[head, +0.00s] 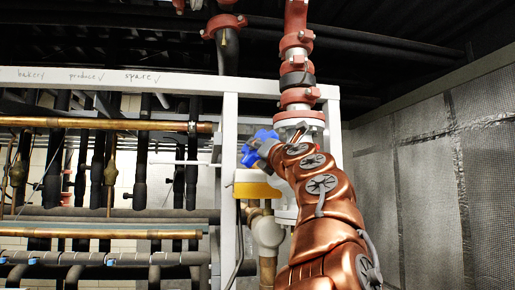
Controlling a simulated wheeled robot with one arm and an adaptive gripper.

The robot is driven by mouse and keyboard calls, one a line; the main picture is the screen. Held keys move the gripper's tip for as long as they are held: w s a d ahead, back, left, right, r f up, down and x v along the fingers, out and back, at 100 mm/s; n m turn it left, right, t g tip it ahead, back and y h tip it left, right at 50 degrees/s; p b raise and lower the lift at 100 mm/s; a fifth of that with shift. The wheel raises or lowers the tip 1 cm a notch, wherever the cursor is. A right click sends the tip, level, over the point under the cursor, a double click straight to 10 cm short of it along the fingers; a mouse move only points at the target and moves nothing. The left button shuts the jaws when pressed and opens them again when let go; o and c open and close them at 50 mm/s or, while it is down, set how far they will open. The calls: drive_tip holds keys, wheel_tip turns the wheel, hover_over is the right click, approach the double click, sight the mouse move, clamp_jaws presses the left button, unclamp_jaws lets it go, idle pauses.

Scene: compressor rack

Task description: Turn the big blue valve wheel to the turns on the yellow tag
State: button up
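The big blue valve wheel (257,148) shows in the head view, right of the white upright post, and my copper-coloured arm covers its right side. Only some of its rounded blue lobes are visible. A yellow piece with a white top (256,188) sits just below the wheel; I cannot read any writing on it or tell if it is the tag. My arm rises from the lower right and ends close to the wheel.
A vertical pipe with red couplings (296,45) runs above the wheel. A white frame beam (180,84) with handwritten labels, "bakery", "produce" and "spare", crosses the left. Copper and black-insulated pipes fill the rack behind it. A grey mesh-like wall panel (430,170) stands at the right.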

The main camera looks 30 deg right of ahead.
clamp_jaws()
drive_tip(key=shift+r+p, duration=0.2)
drive_tip(key=shift+p, duration=0.5)
drive_tip(key=shift+r+n+y+p, duration=0.1)
drive_tip(key=shift+n+y+p, duration=0.2)
drive_tip(key=shift+y+p, duration=0.15)
drive_tip(key=n+g+y+p, duration=0.1)
drive_tip(key=g+y+p, duration=0.1)
drive_tip(key=p, duration=0.3)
drive_tip(key=shift+r+p, duration=0.15)
drive_tip(key=shift+p, duration=0.15)
drive_tip(key=n+g+y+p, duration=0.1)
drive_tip(key=p, duration=0.1)
drive_tip(key=g+y+p, duration=0.1)
drive_tip(key=p, duration=0.2)
drive_tip(key=shift+f+n+g, duration=0.25)
drive_tip(key=shift+n+g, duration=0.05)
drive_tip(key=shift+n, duration=0.1)
drive_tip(key=shift+p, duration=0.35)
drive_tip(key=shift+f+n+g+y+p, duration=0.15)
drive_tip(key=shift+n+g+y+p, duration=0.55)
drive_tip(key=shift+g, duration=0.3)
